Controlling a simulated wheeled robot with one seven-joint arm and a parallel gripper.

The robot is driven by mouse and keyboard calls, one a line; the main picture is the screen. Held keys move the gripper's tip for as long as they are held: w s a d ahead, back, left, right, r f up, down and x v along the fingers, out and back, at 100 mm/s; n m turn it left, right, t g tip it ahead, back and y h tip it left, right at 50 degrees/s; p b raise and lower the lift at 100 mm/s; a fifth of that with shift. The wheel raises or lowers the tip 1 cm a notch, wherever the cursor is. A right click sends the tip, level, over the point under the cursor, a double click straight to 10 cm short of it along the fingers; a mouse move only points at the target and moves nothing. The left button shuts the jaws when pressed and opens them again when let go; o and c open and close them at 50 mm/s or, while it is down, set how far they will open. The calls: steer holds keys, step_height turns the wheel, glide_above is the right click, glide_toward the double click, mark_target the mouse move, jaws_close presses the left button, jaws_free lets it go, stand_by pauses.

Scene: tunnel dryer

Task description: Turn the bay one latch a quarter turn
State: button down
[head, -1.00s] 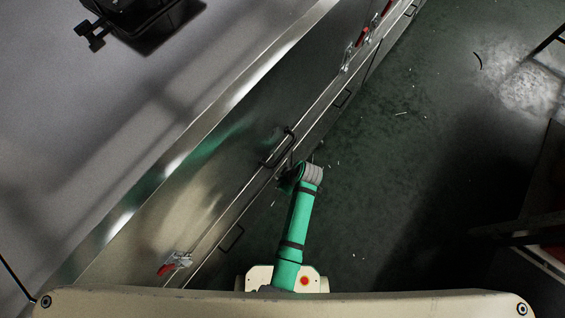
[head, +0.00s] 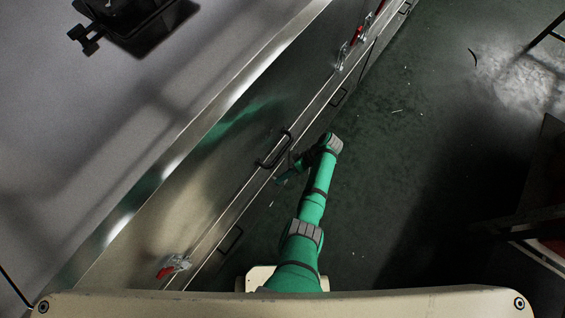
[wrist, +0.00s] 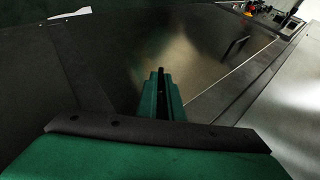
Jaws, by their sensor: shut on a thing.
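My gripper shows in the wrist view (wrist: 161,98) as two green fingers close together, shut on a thin dark bar (wrist: 161,78) between them. I take this bar for the bay one latch, but most of it is hidden and I cannot read its angle. In the head view my gripper (head: 287,173) is beside the lower edge of the long metal panel, just below a black pull handle (head: 268,160). It is small and dark there, so the grip itself is unclear.
Red-handled clamps sit on the panel edge, one at lower left (head: 172,268) and another at upper right (head: 344,55). More black handles (head: 231,240) line the lower side. Open dark floor (head: 390,150) lies to the right, with a dark frame (head: 535,185) at the far right.

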steer(key=shift+w+g+y, duration=0.15)
steer(key=shift+g+y, duration=0.25)
steer(key=shift+g, duration=0.1)
steer(key=shift+f+g+y, duration=0.15)
steer(key=shift+g+y, duration=0.25)
steer(key=c, duration=1.9)
jaws_free()
steer(key=shift+d, duration=0.1)
steer(key=v, duration=1)
steer(key=shift+d+r, duration=0.25)
